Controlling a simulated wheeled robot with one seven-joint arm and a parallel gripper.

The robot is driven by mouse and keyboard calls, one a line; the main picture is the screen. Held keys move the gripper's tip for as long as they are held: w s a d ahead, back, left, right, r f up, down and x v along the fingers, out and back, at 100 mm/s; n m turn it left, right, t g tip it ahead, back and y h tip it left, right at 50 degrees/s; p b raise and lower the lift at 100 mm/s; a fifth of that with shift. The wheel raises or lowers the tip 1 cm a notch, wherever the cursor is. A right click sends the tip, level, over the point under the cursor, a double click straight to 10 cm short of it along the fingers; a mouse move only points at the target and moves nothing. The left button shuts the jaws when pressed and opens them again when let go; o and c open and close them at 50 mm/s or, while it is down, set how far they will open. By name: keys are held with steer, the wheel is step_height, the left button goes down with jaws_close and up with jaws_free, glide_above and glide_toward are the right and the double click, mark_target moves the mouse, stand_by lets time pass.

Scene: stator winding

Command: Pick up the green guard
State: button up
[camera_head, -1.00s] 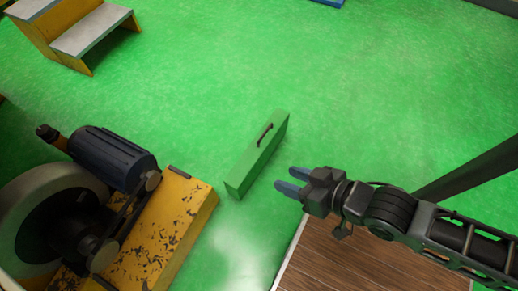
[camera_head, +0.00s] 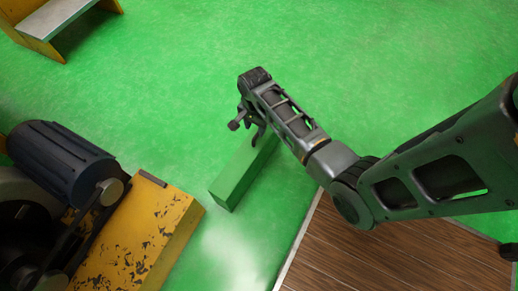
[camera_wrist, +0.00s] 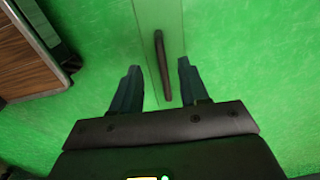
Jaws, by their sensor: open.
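The green guard (camera_head: 233,184) is a long green box standing on the green floor, in the middle of the head view. My arm covers its far part and handle there. In the wrist view the guard's green top (camera_wrist: 144,18) runs up the picture, with its dark bar handle (camera_wrist: 162,66) on it. My gripper (camera_wrist: 157,78) is open, with one finger on each side of the handle in that view. The handle shows between the fingers and neither finger visibly touches it. How far the fingertips are above the guard I cannot tell. In the head view my gripper (camera_head: 247,127) is over the guard, its fingers mostly hidden.
A yellow machine base (camera_head: 143,236) with a dark blue motor (camera_head: 62,160) stands left of the guard. A brown wooden platform (camera_head: 370,251) lies at lower right. Yellow-and-grey steps (camera_head: 58,20) stand at upper left. The floor (camera_head: 400,60) beyond is clear.

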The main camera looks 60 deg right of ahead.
mark_target(255, 137)
steer(key=shift+w+d+f+b, duration=0.15)
steer(key=shift+f+b, duration=0.2)
steer(key=shift+f, duration=0.35)
step_height(255, 137, down, 7)
steer(key=b, duration=0.4)
steer(key=shift+r, duration=0.3)
jaws_close()
